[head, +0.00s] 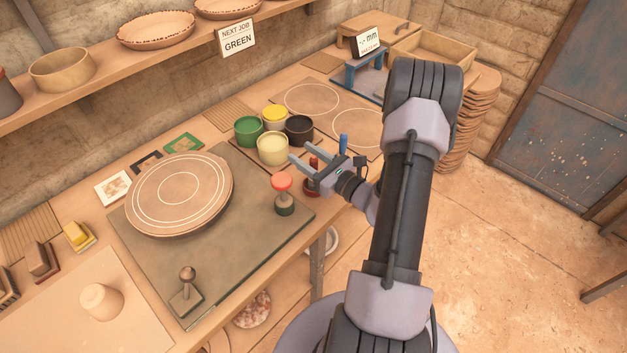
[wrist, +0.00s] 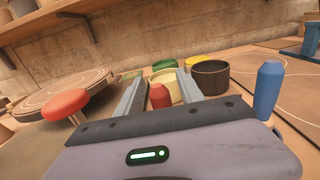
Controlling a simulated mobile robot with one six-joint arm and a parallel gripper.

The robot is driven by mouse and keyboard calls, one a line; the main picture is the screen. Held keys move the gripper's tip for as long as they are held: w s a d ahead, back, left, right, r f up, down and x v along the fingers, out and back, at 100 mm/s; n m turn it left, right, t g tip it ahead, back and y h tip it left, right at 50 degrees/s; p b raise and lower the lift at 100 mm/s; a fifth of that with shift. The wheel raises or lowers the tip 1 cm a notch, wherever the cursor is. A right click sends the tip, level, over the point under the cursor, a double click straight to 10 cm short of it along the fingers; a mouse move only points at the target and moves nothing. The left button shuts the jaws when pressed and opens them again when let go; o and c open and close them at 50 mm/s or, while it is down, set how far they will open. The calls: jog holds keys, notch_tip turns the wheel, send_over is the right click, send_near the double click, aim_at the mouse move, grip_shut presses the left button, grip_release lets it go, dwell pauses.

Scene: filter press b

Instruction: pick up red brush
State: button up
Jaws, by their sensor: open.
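The red brush shows as a red upright handle (head: 313,162) between the two fingers of my gripper (head: 299,154) in the head view. My gripper is open, and I cannot tell whether either finger touches the handle. The lower part of the brush is hidden behind my gripper in the wrist view. A blue handle (head: 343,145) stands just right of my gripper; it also shows in the wrist view (wrist: 268,90).
A red-topped knob on a green base (head: 283,182) stands left of my gripper. Green (head: 248,130), yellow (head: 274,118), cream (head: 272,149) and dark (head: 299,129) pots stand beyond the fingertips. A round board (head: 180,195) lies on the dark mat (head: 225,250).

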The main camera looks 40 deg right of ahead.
grip_shut()
jog(key=shift+r, duration=0.1)
